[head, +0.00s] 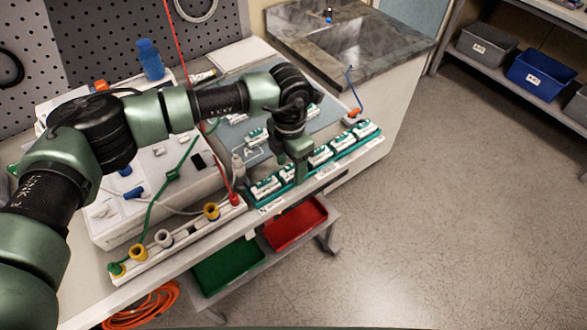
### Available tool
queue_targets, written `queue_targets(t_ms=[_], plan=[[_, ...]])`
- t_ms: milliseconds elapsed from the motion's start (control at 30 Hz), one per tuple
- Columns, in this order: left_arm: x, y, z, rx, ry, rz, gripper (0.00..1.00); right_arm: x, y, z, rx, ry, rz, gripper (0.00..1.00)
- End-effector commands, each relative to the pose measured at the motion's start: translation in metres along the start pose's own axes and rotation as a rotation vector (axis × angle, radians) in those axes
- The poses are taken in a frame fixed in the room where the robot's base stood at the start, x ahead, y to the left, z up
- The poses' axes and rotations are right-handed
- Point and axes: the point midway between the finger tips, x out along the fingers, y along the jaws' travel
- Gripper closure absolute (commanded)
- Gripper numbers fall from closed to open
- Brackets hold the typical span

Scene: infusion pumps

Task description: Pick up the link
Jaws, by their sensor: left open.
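My left gripper (300,172) points down at the green rack (288,196) along the front of the bench. The rack holds a row of several small white-and-green modules (319,155). The gripper hides part of the row, and its fingertips are small, so I cannot tell whether they touch a module. I see nothing clearly held. A similar white-and-green piece (256,136) lies on the grey mat behind the rack. I cannot tell which of these pieces is the link. My right gripper is not in view.
A red cable and a green cable (172,174) cross near my arm. A red bin (296,226) and a green bin (228,267) sit below. A stone-look sink (345,42) stands behind. The floor at right is clear.

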Motion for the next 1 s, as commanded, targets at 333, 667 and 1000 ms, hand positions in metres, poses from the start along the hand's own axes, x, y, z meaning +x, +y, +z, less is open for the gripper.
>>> queue_targets(t_ms=[333, 667, 1000], plan=[[-0.001, 0.0, 0.0, 0.0, 0.0, -0.001, 1.0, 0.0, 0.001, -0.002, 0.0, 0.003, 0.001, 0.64], [-0.009, 0.0, 0.001, -0.001, -0.001, -0.001, 1.0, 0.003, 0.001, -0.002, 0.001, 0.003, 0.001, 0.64], [-0.076, 0.001, 0.002, 0.0, -0.006, 0.003, 1.0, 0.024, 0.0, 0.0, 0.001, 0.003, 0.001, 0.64]])
